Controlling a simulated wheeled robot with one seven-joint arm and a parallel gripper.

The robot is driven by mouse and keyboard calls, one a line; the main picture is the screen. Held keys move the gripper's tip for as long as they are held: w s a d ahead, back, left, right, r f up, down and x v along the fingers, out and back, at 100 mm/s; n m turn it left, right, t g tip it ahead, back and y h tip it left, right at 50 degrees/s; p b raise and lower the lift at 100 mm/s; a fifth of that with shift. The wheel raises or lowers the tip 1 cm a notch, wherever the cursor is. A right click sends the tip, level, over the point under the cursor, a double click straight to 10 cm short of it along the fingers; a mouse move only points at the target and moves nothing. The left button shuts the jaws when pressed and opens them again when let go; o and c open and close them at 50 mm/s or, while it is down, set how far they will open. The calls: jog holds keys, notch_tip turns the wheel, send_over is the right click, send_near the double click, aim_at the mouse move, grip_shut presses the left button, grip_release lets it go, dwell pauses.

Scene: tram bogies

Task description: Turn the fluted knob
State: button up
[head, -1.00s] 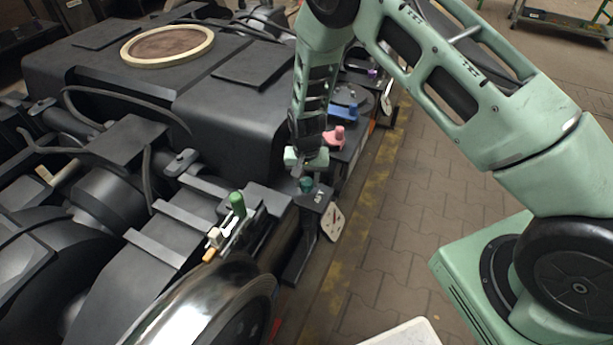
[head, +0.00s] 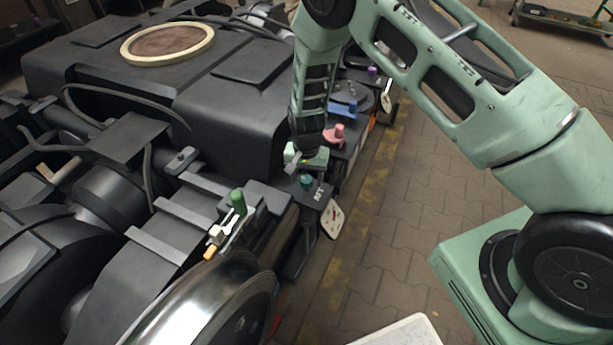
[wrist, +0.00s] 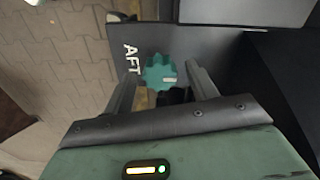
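The fluted knob (wrist: 158,73) is teal with a scalloped edge and a white index mark. It sits on a dark plate (wrist: 205,40) lettered "AFT". In the head view the teal knob (head: 307,182) is on the bogie's side, just below my gripper (head: 297,163). In the wrist view my gripper (wrist: 160,76) is open, with its fingertips apart and the knob showing between and slightly beyond them. The head view shows the knob clear of the fingers. I cannot tell the exact gap between fingers and knob.
A pink knob (head: 335,134) and a blue handle (head: 343,110) stand farther along the same side. A white tag (head: 332,219) hangs below the teal knob. A green-handled lever (head: 238,203) is nearer the wheel (head: 205,305).

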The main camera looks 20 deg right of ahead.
aim_at(306, 179)
notch_tip(306, 179, up, 17)
jog(key=p, duration=0.1)
jog(key=shift+r+p, duration=0.2)
jog(key=shift+p, duration=0.2)
dwell(0.6)
jog(key=s+a+r+n+y+p, duration=0.1)
jog(key=s+a+r+n+p, duration=0.3)
jog(key=s+r, duration=0.5)
jog(key=s+a+r+n+p, duration=0.2)
jog(key=s+r+n+p, duration=0.5)
jog(key=s+r, duration=1.2)
jog(key=s+n, duration=0.3)
jog(key=shift+a+r+p, duration=0.15)
jog(key=shift+r+p, duration=0.05)
jog(key=shift+p, duration=0.2)
jog(key=shift+w, duration=0.1)
